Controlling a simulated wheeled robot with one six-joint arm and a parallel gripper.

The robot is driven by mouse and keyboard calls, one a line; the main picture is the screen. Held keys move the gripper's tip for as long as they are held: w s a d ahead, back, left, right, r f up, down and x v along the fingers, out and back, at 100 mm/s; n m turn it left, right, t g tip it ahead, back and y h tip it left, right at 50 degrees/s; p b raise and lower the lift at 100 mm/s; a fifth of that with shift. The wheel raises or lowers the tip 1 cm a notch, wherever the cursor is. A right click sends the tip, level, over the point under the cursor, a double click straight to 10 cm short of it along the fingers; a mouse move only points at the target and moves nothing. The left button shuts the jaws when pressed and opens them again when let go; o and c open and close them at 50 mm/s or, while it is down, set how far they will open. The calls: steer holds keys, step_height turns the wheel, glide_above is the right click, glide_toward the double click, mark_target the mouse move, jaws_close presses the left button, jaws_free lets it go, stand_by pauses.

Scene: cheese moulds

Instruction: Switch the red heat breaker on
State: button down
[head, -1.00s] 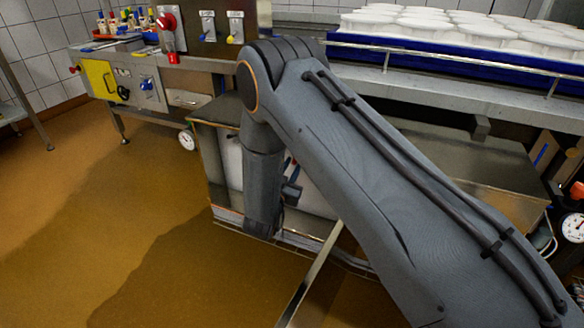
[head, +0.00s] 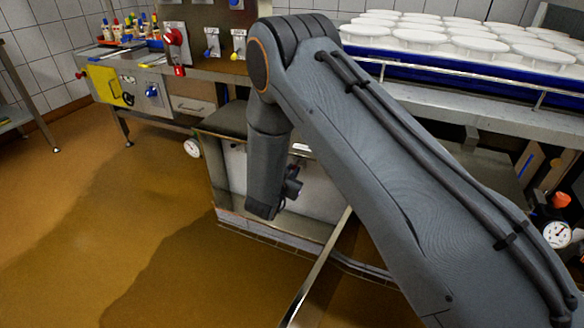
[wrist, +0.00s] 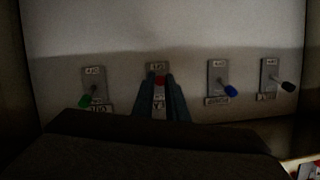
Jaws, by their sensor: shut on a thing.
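The red heat breaker (wrist: 160,78) shows in the dim wrist view as a red-tipped lever on a small grey plate, second from the left in a row of switches. My gripper (wrist: 161,84) has its two dark fingers on either side of the red tip, shut on it. The fingers hide most of the lever and part of the label below, so its exact tilt is hard to tell. In the head view my arm hangs down in front of a metal cabinet (head: 232,178); the gripper's fingers and the breaker are hidden there.
Beside the red lever are a green-tipped switch (wrist: 86,101), a blue-tipped one (wrist: 230,90) and a black-tipped one (wrist: 288,86), close on both sides. Open brown floor (head: 70,240) lies left.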

steer(key=shift+r+g+y+p, duration=0.4)
steer(key=shift+r+g+p, duration=0.3)
steer(key=shift+g+p, duration=0.5)
steer(key=shift+p, duration=0.35)
steer(key=c, duration=1.7)
jaws_free()
steer(key=shift+c, duration=0.2)
steer(key=v, duration=0.7)
steer(key=shift+s+p, duration=0.35)
steer(key=shift+p, duration=0.1)
steer(key=shift+a+r, duration=0.15)
